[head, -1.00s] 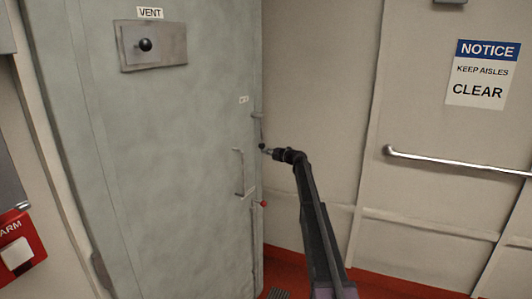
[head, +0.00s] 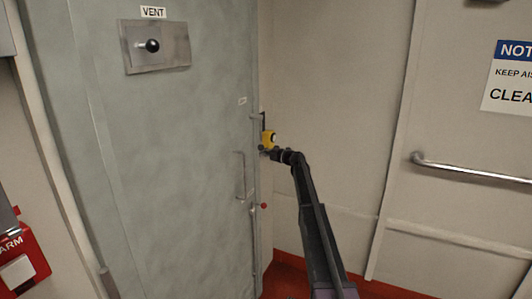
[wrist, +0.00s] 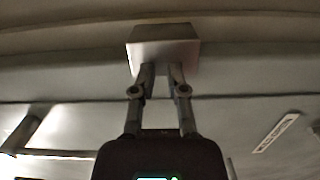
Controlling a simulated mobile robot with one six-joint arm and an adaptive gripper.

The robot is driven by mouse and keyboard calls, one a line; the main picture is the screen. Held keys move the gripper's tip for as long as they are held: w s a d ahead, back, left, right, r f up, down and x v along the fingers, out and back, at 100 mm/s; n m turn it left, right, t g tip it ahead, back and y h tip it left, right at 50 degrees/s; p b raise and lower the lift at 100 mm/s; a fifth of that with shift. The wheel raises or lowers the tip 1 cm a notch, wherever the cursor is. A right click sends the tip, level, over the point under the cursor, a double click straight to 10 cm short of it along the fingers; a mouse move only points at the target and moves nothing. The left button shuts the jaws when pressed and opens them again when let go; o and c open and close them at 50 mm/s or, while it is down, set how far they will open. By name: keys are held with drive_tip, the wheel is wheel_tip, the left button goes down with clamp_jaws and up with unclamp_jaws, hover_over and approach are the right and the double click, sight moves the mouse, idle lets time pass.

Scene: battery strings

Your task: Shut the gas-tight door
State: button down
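The gas-tight door (head: 185,180) is the tall grey-green panel in the head view. It has a vertical handle (head: 241,175) near its right edge. My gripper (head: 264,151) is at that right edge, above and right of the handle. In the wrist view my gripper's fingertips (wrist: 162,72) lie close together with a narrow gap, right at a pale metal block (wrist: 163,45). I cannot tell whether they clamp part of it. A small yellow device (head: 268,139) shows just above the gripper. Whether the door sits fully in its frame cannot be made out.
A vent plate (head: 165,58) with a black knob is on the door. A red alarm box (head: 22,250) is at lower left. A metal rail (head: 470,172) and a notice sign (head: 508,85) are on the right wall. The red floor (head: 290,278) shows at the bottom.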

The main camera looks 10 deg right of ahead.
drive_tip(key=shift+r+x, duration=0.25)
drive_tip(key=shift+x, duration=0.95)
drive_tip(key=w+d+v, duration=0.1)
drive_tip(key=v, duration=1.5)
drive_tip(key=shift+d, duration=0.2)
drive_tip(key=shift+f, duration=0.1)
